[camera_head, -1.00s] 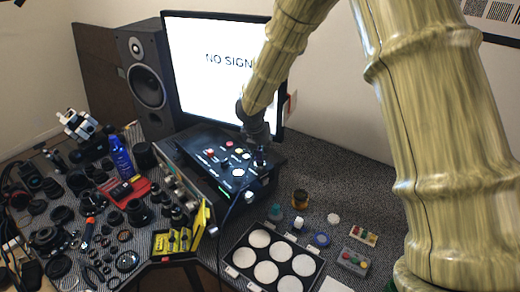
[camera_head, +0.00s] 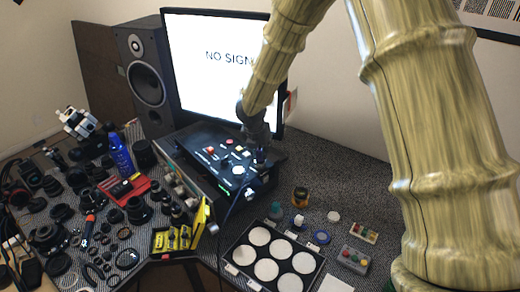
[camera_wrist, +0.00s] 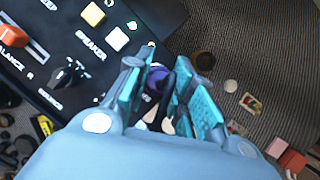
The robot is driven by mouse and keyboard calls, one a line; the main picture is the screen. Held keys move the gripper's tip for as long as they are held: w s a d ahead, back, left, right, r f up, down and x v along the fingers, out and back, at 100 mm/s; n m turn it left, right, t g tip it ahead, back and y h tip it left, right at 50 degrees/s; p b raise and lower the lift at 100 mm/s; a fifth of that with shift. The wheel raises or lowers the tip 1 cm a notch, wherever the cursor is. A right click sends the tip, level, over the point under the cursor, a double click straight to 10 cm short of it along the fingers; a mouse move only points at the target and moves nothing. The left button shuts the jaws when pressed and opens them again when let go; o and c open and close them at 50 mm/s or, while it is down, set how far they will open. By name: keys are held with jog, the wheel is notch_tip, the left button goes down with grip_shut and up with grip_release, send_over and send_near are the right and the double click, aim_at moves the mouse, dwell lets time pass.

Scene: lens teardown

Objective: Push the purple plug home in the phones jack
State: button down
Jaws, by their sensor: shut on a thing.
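The purple plug (camera_wrist: 155,77) shows between the teal-padded fingers of my gripper (camera_wrist: 166,82) in the wrist view. The fingers are shut on it, and they hide much of its body. My gripper (camera_head: 259,156) points down over the right end of the black control box (camera_head: 207,162) in the head view. The phones jack is hidden beneath the plug and fingers, so I cannot tell how deep the plug sits. The plug is too small to make out in the head view.
In the wrist view, a black knob (camera_wrist: 68,75), a white button (camera_wrist: 117,38) and an orange slider (camera_wrist: 30,49) lie left of the fingers. The monitor (camera_head: 215,65) stands behind the box. A tray of white discs (camera_head: 232,254) lies in front.

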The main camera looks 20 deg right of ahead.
jog(key=shift+f, duration=0.5)
dwell(0.5)
jog(key=c, duration=1.1)
grip_release()
jog(key=shift+c, duration=0.2)
jog(key=shift+r, duration=0.15)
